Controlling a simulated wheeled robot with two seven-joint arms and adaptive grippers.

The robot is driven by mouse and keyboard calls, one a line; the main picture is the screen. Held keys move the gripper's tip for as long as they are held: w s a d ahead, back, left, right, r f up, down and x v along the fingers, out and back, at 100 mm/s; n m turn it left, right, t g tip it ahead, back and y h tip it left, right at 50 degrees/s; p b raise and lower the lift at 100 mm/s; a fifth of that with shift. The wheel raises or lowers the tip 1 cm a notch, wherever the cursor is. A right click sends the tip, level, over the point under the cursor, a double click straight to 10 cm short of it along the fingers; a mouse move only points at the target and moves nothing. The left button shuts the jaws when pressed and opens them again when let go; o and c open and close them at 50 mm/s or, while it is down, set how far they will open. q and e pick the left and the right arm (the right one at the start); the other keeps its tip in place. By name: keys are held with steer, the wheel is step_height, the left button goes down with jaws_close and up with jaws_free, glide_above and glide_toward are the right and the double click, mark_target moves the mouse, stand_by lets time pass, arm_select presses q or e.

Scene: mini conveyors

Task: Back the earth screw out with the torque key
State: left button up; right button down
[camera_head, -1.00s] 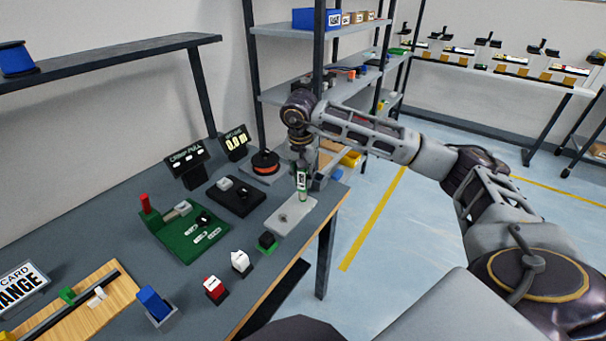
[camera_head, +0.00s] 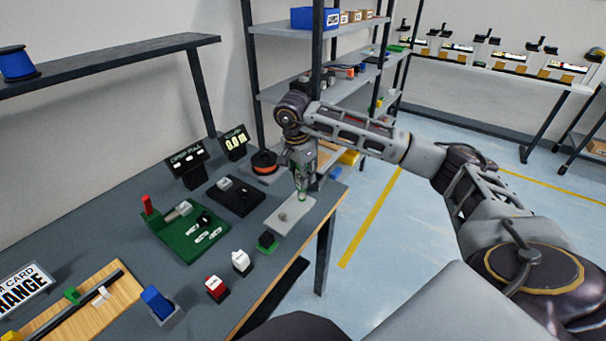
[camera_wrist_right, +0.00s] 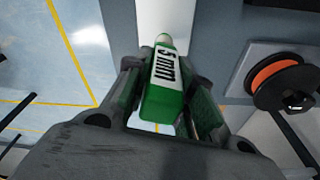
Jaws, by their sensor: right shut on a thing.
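The torque key is green with a white "5 mm" label; in the right wrist view (camera_wrist_right: 162,85) it sits between the fingers of my right gripper (camera_wrist_right: 165,100). In the head view my right gripper (camera_head: 301,172) is shut on the key (camera_head: 301,188), which is upright with its lower end over the back right part of a pale plate (camera_head: 296,222). A small grey round piece, perhaps the earth screw (camera_head: 283,217), shows on the plate, left of the key. I cannot tell whether the key's tip touches anything. My left gripper is not in view.
A black device (camera_head: 236,196) and a green board (camera_head: 186,232) lie left of the plate. A green-and-black block (camera_head: 267,241) stands close in front. An orange spool (camera_head: 264,162) and a shelf rack are behind. The table edge is close on the right.

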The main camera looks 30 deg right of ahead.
steer(key=shift+m+p, duration=0.3)
steer(key=shift+m, duration=0.9)
steer(key=shift+f+b, duration=0.35)
steer(key=shift+f, duration=0.35)
stand_by(0.9)
steer(key=shift+a+n+t+b, duration=0.1)
steer(key=shift+n+t+b, duration=0.45)
steer(key=shift+n, duration=2.55)
steer(key=shift+w+a+n+y+b, duration=0.15)
steer(key=shift+n+b, duration=0.3)
steer(key=shift+n, duration=1.1)
steer(key=shift+d+n+y+b, duration=0.1)
steer(key=shift+n+y+b, duration=0.25)
steer(key=shift+n, duration=1.2)
steer(key=shift+w+a+n+t+y+b, duration=0.15)
steer(key=shift+n+b, duration=0.1)
steer(key=shift+n, duration=1.05)
steer(key=shift+s+n+t+y+b, duration=0.1)
steer(key=shift+n+y+b, duration=0.1)
steer(key=shift+n, duration=1.1)
steer(key=shift+w+a+n+y+b, duration=0.1)
steer(key=shift+n+y+b, duration=0.25)
steer(key=shift+n, duration=2.35)
steer(key=shift+r, duration=0.2)
